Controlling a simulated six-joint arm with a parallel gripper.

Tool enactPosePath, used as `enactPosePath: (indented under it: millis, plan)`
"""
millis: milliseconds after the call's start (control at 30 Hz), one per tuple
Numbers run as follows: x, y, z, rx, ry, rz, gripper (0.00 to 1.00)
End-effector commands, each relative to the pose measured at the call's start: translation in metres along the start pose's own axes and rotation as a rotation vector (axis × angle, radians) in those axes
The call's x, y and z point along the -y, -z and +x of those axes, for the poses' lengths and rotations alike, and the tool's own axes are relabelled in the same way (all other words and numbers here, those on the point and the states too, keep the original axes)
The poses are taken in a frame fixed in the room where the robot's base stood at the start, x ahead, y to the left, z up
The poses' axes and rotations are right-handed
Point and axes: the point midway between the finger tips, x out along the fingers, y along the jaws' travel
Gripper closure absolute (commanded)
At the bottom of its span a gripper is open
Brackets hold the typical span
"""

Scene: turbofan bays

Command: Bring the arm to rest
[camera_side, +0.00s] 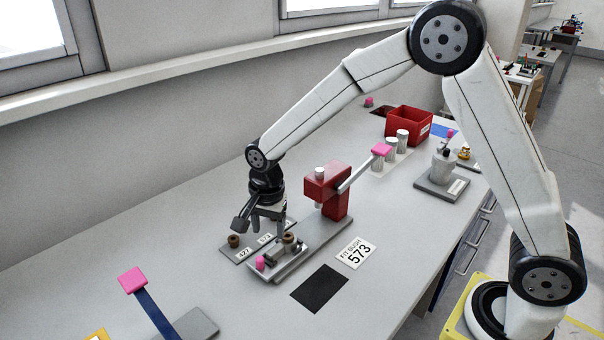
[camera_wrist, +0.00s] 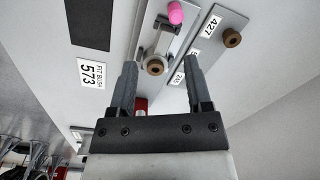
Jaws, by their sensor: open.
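My gripper (camera_side: 268,222) is over the bench, pointing down beside the red press (camera_side: 328,192). It shows in the wrist view (camera_wrist: 160,78) with its two fingers apart and nothing held between them. A brown bushing (camera_side: 288,237) sits on the grey fixture at the press base (camera_side: 292,262); in the wrist view this bushing (camera_wrist: 155,66) appears between and beyond the fingertips. Another brown bushing (camera_side: 233,240) stands on the numbered plate (camera_side: 243,252), by the label 427. Whether the fingers touch anything is unclear, but they look apart from the bushing.
The press lever has a pink end (camera_side: 381,150). A card reading FIT BUSH 573 (camera_side: 356,252) and a black mat (camera_side: 319,288) lie in front. White cylinders (camera_side: 396,143), a red bin (camera_side: 408,125) and a grey fixture (camera_side: 442,170) stand to the right.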

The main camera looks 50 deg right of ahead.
Motion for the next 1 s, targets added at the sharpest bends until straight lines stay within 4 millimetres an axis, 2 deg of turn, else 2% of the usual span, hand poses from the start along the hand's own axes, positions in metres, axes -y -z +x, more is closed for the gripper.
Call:
enactPosePath:
  millis: [367,800,1000]
  plan:
    - [-0.073,0.014,-0.018,-0.045,0.065,-0.433,0.36]
    - [-0.162,0.012,-0.024,-0.141,0.102,-0.942,0.36]
    - [-0.185,0.008,-0.024,-0.173,0.103,-1.078,0.36]
